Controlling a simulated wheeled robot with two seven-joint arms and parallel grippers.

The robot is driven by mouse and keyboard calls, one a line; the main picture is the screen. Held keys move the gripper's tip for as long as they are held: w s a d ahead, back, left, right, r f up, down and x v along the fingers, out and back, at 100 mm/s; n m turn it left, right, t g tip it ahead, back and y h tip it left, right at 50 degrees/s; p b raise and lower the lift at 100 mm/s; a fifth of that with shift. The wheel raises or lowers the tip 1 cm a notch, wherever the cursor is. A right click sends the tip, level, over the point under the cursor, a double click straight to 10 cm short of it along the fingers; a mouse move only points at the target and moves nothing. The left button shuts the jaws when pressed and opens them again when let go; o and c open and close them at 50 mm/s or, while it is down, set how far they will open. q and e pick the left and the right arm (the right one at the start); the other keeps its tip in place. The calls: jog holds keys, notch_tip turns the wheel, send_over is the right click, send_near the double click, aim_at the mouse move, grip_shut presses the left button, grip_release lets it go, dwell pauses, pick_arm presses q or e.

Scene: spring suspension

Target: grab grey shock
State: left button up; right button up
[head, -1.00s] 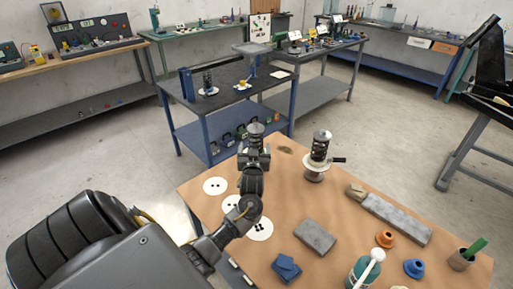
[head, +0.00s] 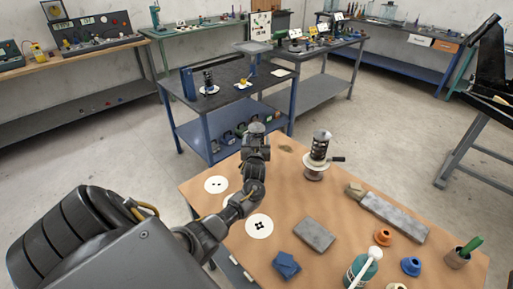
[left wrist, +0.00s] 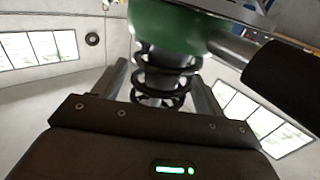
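The grey shock (head: 256,127) shows its grey top at the far left of the brown work table in the head view; my left gripper (head: 256,145) hides its lower part. In the left wrist view its dark coil spring (left wrist: 162,86) stands between the two metal fingers of my left gripper (left wrist: 162,84). Narrow gaps seem to show beside the coil, so the gripper looks open around it. A second shock (head: 320,146) with dark coils stands upright on a pale round stand to the right.
In the wrist view a green rounded part (left wrist: 170,22) and a black handle (left wrist: 290,75) lie close beyond the fingers. The brown table (head: 290,205) holds white discs (head: 259,227), a grey block (head: 314,234), a blue piece (head: 286,264) and a bottle (head: 364,270).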

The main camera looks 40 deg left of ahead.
pick_arm(q)
jog(key=c, duration=1.5)
jog(key=shift+r, duration=0.1)
grip_shut()
jog(key=shift+r, duration=0.15)
